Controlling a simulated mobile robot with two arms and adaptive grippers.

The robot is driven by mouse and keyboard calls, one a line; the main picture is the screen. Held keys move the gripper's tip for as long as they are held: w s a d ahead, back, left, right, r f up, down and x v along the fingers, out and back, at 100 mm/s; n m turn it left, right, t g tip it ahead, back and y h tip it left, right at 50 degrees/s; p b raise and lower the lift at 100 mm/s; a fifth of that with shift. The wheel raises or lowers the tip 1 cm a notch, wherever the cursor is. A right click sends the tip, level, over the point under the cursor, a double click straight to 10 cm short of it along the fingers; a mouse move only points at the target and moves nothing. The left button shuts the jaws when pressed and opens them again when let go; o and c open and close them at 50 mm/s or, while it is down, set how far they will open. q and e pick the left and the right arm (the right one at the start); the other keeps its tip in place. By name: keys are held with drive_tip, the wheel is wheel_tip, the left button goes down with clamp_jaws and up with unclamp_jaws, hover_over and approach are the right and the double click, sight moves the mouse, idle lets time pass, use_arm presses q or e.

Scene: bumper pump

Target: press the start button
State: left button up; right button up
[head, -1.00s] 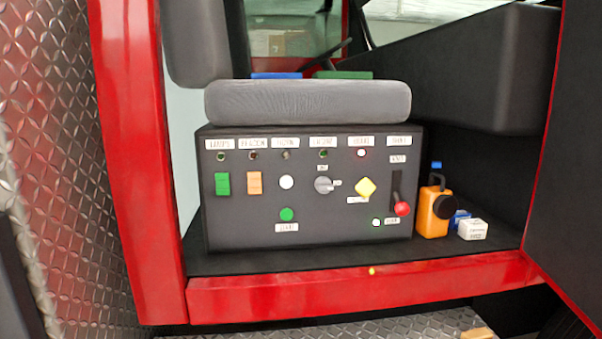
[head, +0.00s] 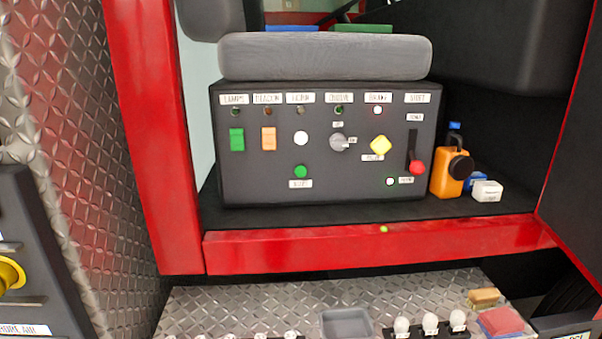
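A dark control box (head: 265,185) stands under a grey seat cushion (head: 325,57) in a red-framed cab opening. A round green button (head: 300,171) sits low on its front, with a small white label below that is hard to read, perhaps "START". Above it is a round white button (head: 301,138). Also on the panel are a green rocker switch (head: 237,139), an orange rocker switch (head: 268,138), a grey rotary knob (head: 338,142), a yellow knob (head: 381,145) and a red-tipped lever (head: 417,167). The lamp under the BRAKE label is lit pale. Neither gripper is in view.
An orange flashlight-like item (head: 449,172) and small blue and white boxes stand right of the panel. A red sill (head: 370,244) runs below. A tread-plate step (head: 250,298) holds a grey tray (head: 346,323), white bulbs, a sponge and a red cloth. A yellow knob panel is at lower left.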

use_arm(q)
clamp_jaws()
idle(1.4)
